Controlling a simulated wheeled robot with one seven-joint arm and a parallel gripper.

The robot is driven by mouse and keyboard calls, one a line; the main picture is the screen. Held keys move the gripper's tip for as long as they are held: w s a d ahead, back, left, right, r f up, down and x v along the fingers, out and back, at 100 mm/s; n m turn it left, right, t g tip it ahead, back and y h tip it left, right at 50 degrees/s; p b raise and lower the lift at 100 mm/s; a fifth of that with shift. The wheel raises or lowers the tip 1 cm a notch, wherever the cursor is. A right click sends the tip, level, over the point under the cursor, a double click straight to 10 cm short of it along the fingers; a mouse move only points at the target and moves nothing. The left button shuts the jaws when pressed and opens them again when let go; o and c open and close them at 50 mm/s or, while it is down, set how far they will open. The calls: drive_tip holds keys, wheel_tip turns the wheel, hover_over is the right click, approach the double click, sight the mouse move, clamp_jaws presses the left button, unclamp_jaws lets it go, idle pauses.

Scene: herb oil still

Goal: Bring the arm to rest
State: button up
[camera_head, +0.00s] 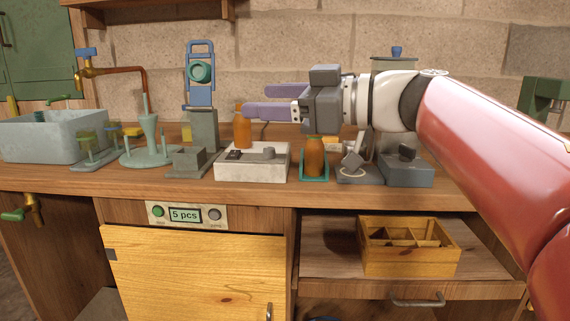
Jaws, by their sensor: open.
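My gripper (262,101) is in the middle of the head view, above the back half of the workbench. It points left, with its two purple fingers apart and nothing between them.
A second amber bottle (315,158) stands in a teal holder. The white device (252,163), a grey basin (50,137), a blue-framed stand (201,90) and other fixtures crowd the workbench (120,181). A wooden divided box (410,262) sits in an open drawer. A counter reads "5 pcs".

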drive_tip(key=w+d+r+m+t+h, duration=0.2)
drive_tip(key=w+d+m+t+h, duration=0.15)
drive_tip(key=d+m+t, duration=0.55)
drive_tip(key=s+d+f+m+t+h, duration=0.1)
drive_tip(key=d+f+m+t+h, duration=0.1)
drive_tip(key=d+f+m+h, duration=0.85)
drive_tip(key=s+f+n+g, duration=0.1)
drive_tip(key=s+f+g, duration=0.3)
drive_tip(key=f, duration=0.5)
drive_tip(key=s+a+f+n+g+h, duration=0.1)
drive_tip(key=s+f+g, duration=0.3)
drive_tip(key=s+f, duration=0.4)
drive_tip(key=s+a+f+n+g+h, duration=0.1)
drive_tip(key=s+f+g, duration=0.2)
drive_tip(key=s+f, duration=0.3)
wheel_tip(320, 180, down, 5)
drive_tip(key=shift+s+a+g, duration=0.25)
drive_tip(key=shift+s+g, duration=0.1)
drive_tip(key=shift+g, duration=0.05)
